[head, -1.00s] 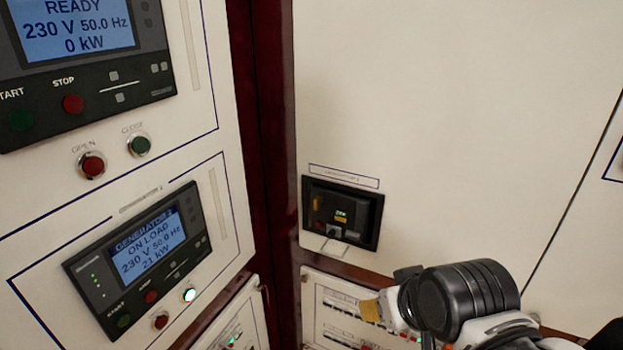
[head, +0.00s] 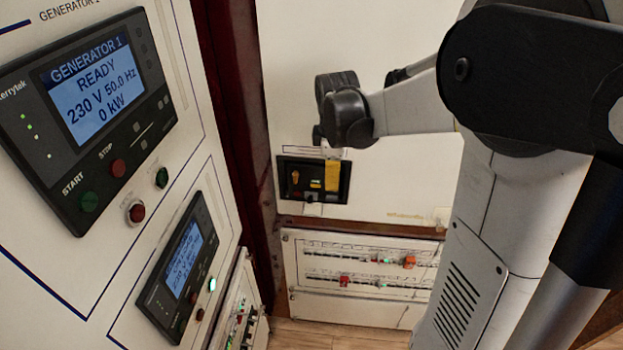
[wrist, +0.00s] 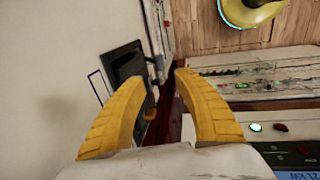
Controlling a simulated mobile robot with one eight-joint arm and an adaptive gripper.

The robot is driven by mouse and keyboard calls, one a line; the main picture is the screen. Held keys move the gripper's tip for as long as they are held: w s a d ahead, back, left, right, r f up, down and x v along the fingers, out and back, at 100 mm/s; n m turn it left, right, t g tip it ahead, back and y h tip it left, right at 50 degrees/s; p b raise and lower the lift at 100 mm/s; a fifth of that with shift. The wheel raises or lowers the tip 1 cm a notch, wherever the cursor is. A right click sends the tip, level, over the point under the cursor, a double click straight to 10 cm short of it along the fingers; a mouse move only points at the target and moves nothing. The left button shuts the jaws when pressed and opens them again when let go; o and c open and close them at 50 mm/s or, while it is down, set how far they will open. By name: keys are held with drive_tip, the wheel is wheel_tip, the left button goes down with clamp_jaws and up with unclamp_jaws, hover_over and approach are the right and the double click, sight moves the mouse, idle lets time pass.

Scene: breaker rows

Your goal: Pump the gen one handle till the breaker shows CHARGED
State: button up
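The gen one breaker (head: 285,191) is a dark unit set in a black-framed recess in the cream panel, left of centre in the head view. It carries an orange piece (head: 295,178) and a small green mark; the charge lettering is too small to read. A pale piece (head: 313,209) juts below the frame, and I cannot tell whether it is the handle. My gripper (wrist: 160,80) is open, with its yellow fingers apart and nothing visibly held. In the head view a yellow finger (head: 332,176) covers the breaker's right part. In the wrist view the dark breaker (wrist: 124,65) lies behind the left finger. Contact is unclear.
The GENERATOR 1 controller (head: 97,88) at left reads READY, 0 kW. A second controller (head: 178,265) sits below it. A breaker-row panel (head: 360,262) stands under the recess. A dark red post (head: 235,120) divides the panels.

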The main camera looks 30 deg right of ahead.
sight(332, 197)
drive_tip(key=f, duration=0.3)
drive_tip(key=w+f+b, duration=0.1)
drive_tip(key=f, duration=0.2)
drive_tip(key=d+f, duration=0.1)
drive_tip(key=f, duration=0.2)
drive_tip(key=shift+w+f+b, duration=0.25)
drive_tip(key=shift+w+b, duration=0.05)
drive_tip(key=shift+w, duration=0.05)
drive_tip(key=shift+s, duration=0.1)
clamp_jaws()
